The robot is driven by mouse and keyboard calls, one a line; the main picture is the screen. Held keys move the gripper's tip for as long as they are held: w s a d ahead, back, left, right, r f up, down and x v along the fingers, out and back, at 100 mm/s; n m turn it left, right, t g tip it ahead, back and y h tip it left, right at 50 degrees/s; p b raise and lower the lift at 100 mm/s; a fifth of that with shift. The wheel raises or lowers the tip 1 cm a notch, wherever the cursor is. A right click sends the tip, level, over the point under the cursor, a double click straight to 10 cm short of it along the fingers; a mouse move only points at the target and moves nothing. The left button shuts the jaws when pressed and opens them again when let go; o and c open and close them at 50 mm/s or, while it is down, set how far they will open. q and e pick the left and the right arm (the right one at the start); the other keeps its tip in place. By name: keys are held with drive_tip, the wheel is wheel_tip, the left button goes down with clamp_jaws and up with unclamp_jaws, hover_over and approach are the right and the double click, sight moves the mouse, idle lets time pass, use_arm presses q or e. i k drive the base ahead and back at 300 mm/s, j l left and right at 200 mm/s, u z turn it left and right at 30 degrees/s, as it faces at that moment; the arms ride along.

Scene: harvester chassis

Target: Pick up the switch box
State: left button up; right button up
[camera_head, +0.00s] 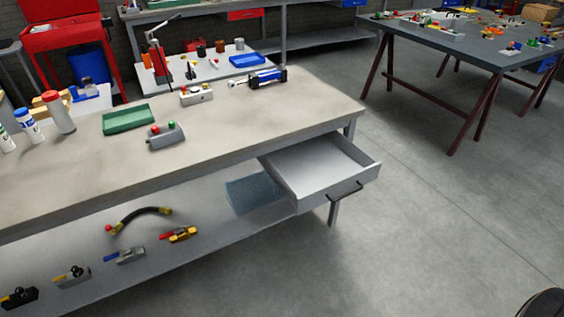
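What looks like the switch box (165,137) is a small grey box with a red and a green button on top. It sits on the grey-beige workbench top (240,120), near its front edge and just in front of the green tray (127,119). It stands apart from the tray, and nothing covers it. Neither of my grippers is in view.
An empty drawer (318,170) stands open at the bench's right end. Another grey device (196,94) and a blue-black tool (264,77) lie farther back. Bottles (60,113) stand at the left. Valves (180,235) and a hose (138,216) lie on the lower shelf.

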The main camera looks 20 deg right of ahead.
sight(167, 136)
drive_tip(key=u, duration=1.15)
drive_tip(key=i+l, duration=0.15)
drive_tip(key=l, duration=0.15)
drive_tip(key=i+l, duration=0.15)
drive_tip(key=l, duration=0.15)
drive_tip(key=i+l+u, duration=0.1)
drive_tip(key=l, duration=0.2)
